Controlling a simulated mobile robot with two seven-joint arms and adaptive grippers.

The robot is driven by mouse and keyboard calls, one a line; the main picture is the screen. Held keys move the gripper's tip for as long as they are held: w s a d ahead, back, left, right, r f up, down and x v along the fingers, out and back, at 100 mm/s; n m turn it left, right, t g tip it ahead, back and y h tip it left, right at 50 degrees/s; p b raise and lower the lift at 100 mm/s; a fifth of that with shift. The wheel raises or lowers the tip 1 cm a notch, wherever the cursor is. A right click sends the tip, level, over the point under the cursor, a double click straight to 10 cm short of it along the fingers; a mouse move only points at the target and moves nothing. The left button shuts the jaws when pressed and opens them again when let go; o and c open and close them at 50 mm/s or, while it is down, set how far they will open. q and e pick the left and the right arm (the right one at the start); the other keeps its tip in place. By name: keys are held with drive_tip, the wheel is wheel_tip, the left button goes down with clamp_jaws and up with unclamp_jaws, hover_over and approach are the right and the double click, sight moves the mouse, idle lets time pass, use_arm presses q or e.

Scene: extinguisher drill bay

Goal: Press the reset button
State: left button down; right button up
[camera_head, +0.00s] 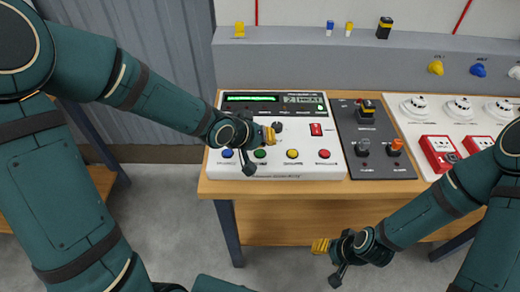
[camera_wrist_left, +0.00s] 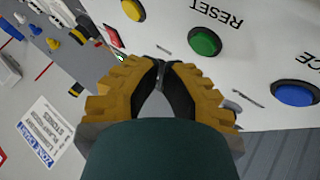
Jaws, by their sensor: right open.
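The reset button is the green button (camera_wrist_left: 204,42) marked RESET in the left wrist view, between a blue and a yellow button. In the head view the green button (camera_head: 260,154) is in the front row of the white control panel (camera_head: 290,172). My left gripper (camera_head: 268,134) is over the panel, just behind the green button in the head view. In the left wrist view its yellow fingers (camera_wrist_left: 161,66) meet at the tips with nothing between them, apart from the green button. My right gripper (camera_head: 321,246) is open and empty, low in front of the table.
Blue (camera_head: 227,153), yellow (camera_head: 292,154) and red (camera_head: 324,154) buttons share the row. A dark panel (camera_head: 371,137) with switches stands to the right, then a white board with red call points (camera_head: 438,153). A grey ledge (camera_head: 350,62) runs behind.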

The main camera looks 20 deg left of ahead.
sight(264, 152)
use_arm(q)
drive_tip(key=shift+r+p, duration=1.85)
drive_tip(key=shift+r, duration=0.3)
drive_tip(key=shift+f, duration=0.1)
